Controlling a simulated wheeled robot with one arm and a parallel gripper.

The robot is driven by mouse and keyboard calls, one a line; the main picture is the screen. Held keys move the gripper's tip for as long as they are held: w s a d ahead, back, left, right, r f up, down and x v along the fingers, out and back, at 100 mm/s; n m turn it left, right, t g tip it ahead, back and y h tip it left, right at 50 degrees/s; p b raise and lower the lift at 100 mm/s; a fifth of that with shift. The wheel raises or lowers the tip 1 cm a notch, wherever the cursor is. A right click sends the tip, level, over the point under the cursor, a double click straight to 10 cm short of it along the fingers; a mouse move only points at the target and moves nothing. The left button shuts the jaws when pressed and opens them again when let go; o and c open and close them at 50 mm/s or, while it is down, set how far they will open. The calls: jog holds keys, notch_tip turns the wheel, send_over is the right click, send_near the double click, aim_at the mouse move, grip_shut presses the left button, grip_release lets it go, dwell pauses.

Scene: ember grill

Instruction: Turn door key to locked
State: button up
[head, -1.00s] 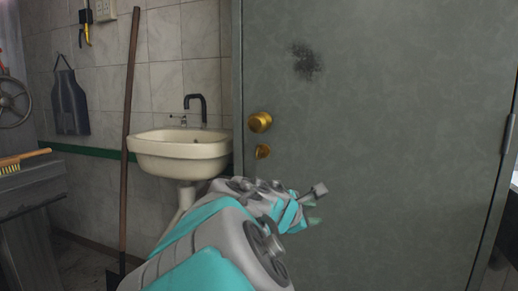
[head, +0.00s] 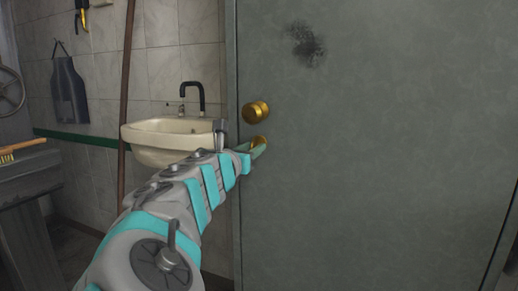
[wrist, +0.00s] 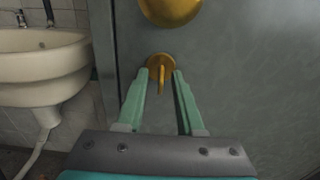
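The grey door (head: 370,160) fills the right of the head view and looks shut. Its round brass knob (head: 256,111) sits near the left edge. Below it is the brass lock plate with the door key (wrist: 161,79), whose flat bow stands upright in the wrist view. In the head view my gripper (head: 260,149) reaches the lock and partly hides it. In the wrist view my gripper (wrist: 162,76) is open, one green finger on each side of the key. A gap shows between fingers and key; I cannot tell the exact depth.
A brown pole (head: 125,100) leans by the tiled wall. A dark bench (head: 30,185) with a brush (head: 22,150) is at far left.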

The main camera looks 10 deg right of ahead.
jog(key=shift+w+d, duration=0.35)
jog(key=shift+w, duration=0.1)
grip_shut()
dwell(0.3)
